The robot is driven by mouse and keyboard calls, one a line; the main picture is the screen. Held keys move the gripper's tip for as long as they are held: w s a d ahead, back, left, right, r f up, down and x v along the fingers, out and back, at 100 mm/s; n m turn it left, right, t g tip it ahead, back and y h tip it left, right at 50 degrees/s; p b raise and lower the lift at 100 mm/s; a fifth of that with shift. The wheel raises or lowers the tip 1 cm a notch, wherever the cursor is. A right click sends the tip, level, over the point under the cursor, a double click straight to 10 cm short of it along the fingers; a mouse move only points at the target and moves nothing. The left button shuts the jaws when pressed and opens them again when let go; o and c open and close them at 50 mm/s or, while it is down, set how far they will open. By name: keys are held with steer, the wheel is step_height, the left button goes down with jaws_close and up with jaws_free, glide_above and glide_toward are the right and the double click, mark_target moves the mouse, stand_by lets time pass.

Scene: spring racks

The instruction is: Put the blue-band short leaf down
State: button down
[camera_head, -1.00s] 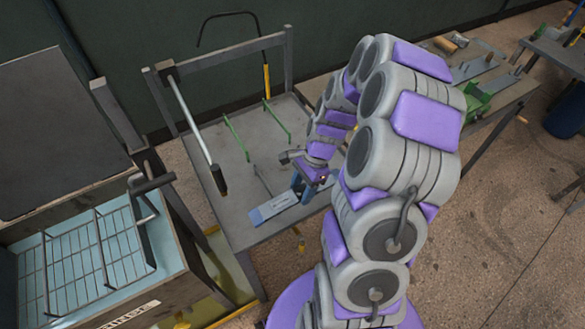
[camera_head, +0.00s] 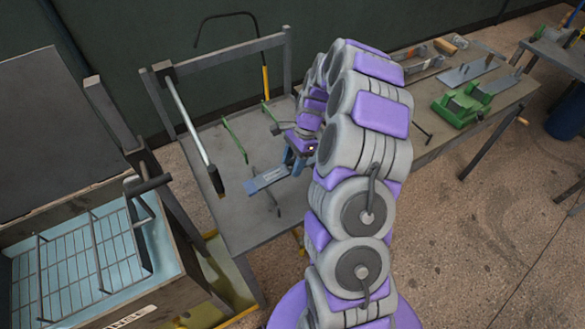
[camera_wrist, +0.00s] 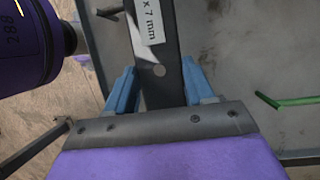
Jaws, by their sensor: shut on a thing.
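The short leaf (camera_head: 268,180) is a flat grey-blue strip in the head view, over the grey-topped rack table (camera_head: 240,222). In the wrist view the leaf (camera_wrist: 158,58) is a dark strip with a white label reading "x 7 mm" and a round hole. My gripper (camera_wrist: 160,78) has its two blue fingers either side of the leaf, shut on it. In the head view my gripper (camera_head: 291,163) is at the leaf's right end, partly behind my arm. I cannot tell the exact gap between leaf and table top. The blue band is not clear.
Green rods (camera_head: 235,139) and a thin upright pin stand on the rack table near the leaf. A tank with a wire basket (camera_head: 80,255) is at left. A bench with a green vise (camera_head: 462,104) is at right.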

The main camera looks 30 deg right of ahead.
step_height(320, 180, down, 3)
steer(key=shift+a+b, duration=0.1)
steer(key=shift+b, duration=0.35)
steer(key=shift+f+p, duration=0.3)
steer(key=shift+f, duration=0.15)
steer(key=shift+c, duration=2)
jaws_free()
steer(key=shift+r, duration=0.1)
